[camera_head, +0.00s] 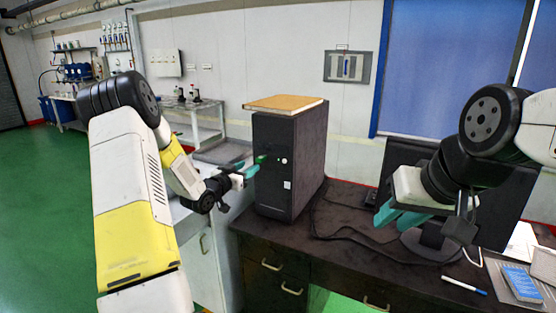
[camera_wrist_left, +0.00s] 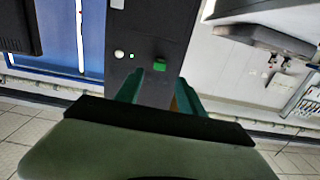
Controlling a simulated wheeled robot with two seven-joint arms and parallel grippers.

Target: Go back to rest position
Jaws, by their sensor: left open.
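My left gripper (camera_head: 248,169) has teal fingers and points at the front of a black computer tower (camera_head: 298,165). In the left wrist view the left gripper (camera_wrist_left: 160,90) is open, with nothing seen between its fingers. The tower also shows in the left wrist view (camera_wrist_left: 150,30), with a small green item (camera_wrist_left: 159,64) and a round white button (camera_wrist_left: 119,54) on its front. In the head view the green item (camera_head: 261,159) is close to the left fingertips; I cannot tell if they touch. My right gripper (camera_head: 395,215) hangs over the desk in front of a monitor; its finger gap is unclear.
A wooden board (camera_head: 286,103) lies on top of the tower. The dark desk (camera_head: 290,238) carries black cables, a monitor (camera_head: 405,160), a blue-capped pen (camera_head: 464,286) and a blue packet (camera_head: 522,284) at right. Green floor (camera_head: 45,200) is open at left.

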